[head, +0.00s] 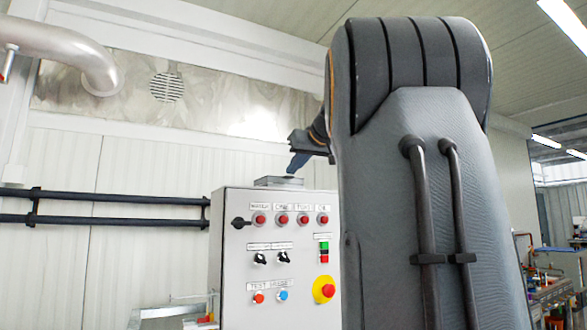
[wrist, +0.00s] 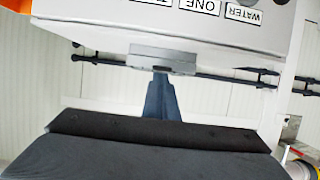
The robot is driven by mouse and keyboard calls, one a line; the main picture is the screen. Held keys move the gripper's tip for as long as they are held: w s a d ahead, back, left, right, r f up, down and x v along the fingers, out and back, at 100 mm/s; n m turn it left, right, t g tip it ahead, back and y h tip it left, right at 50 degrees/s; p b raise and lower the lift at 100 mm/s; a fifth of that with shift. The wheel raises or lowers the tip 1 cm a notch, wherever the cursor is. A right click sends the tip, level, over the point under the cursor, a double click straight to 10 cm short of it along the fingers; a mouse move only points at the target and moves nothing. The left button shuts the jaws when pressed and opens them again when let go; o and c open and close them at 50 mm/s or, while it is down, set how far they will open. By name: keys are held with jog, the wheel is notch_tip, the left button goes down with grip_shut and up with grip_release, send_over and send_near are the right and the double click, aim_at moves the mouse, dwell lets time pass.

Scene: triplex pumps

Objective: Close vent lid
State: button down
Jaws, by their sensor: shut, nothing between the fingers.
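The vent lid (head: 279,181) is a flat grey plate on top of the grey control cabinet (head: 232,270) in the head view. It looks level and low against the cabinet top; whether it is fully seated I cannot tell. My gripper (head: 292,172) points down just above the lid, its fingers together and empty. In the wrist view, which looks upside down, the closed fingertips (wrist: 160,76) meet the edge of the grey vent lid (wrist: 162,60) in the picture. Whether they touch it is unclear.
The cabinet front carries several red buttons, black switches and a yellow-based emergency stop (head: 324,289). Dark pipes (head: 120,222) run along the white wall to the left. A silver duct (head: 70,50) hangs at upper left. My own arm hides much of the right side.

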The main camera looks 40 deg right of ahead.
jog(key=r+v, duration=0.2)
jog(key=v, duration=0.9)
jog(key=shift+w+r, duration=0.25)
